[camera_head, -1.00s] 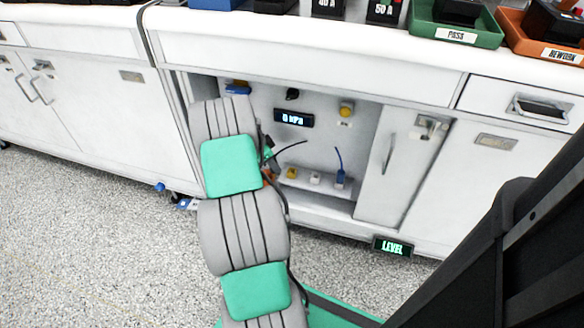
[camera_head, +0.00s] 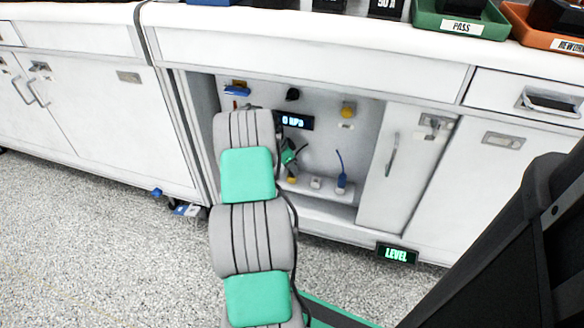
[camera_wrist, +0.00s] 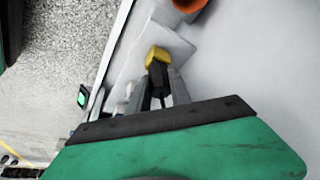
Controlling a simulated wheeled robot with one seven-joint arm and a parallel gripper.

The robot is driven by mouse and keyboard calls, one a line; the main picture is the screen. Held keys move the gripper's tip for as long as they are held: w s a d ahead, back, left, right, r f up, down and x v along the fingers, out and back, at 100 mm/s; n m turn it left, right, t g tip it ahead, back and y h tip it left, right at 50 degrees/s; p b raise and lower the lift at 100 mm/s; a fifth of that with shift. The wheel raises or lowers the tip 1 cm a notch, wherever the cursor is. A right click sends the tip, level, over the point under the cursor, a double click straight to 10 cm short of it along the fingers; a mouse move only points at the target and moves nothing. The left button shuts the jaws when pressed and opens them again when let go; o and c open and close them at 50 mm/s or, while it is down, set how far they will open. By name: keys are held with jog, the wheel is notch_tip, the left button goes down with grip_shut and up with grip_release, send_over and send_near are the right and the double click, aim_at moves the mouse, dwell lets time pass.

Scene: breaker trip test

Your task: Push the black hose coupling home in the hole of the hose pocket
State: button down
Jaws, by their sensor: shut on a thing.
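My gripper (camera_wrist: 158,78) is shut on the black hose coupling (camera_wrist: 157,72) in the wrist view. The coupling's far end is close to a yellow block (camera_wrist: 156,54) on a pale ledge. I cannot tell whether they touch or whether the coupling has entered a hole. In the head view my gripper (camera_head: 289,158) is inside the open cabinet bay, just above the yellow block (camera_head: 291,179), partly hidden by my arm. The pocket's hole is not visible.
Beside the yellow block, the white shelf (camera_head: 325,192) holds a white fitting (camera_head: 316,182) and a blue fitting with a hose (camera_head: 341,181). A display (camera_head: 294,121), black knob (camera_head: 292,94) and yellow button (camera_head: 348,108) are behind. A cabinet door (camera_head: 392,165) bounds the bay at right.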

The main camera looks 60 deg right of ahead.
jog(key=c, duration=1.2)
grip_release()
jog(key=shift+o, duration=0.2)
